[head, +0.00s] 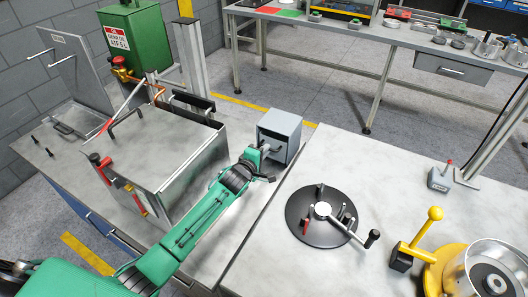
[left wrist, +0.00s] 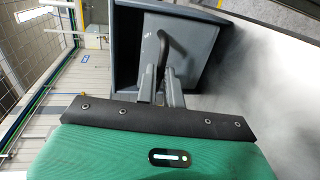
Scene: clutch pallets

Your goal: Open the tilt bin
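The tilt bin (head: 287,122) is a small grey box at the table's back edge, with a dark band along the top of its front. In the left wrist view, its lighter front panel (left wrist: 193,52) sits at an angle inside the dark housing (left wrist: 126,42), and a dark bent handle (left wrist: 165,44) stands out from it. My left gripper (head: 264,148) is at the bin's front. In the left wrist view, its two fingers (left wrist: 161,78) are close together around the handle's end. The bin's inside is mostly hidden. My right gripper is not in view.
A workbench (head: 400,40) stands behind, across open floor.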

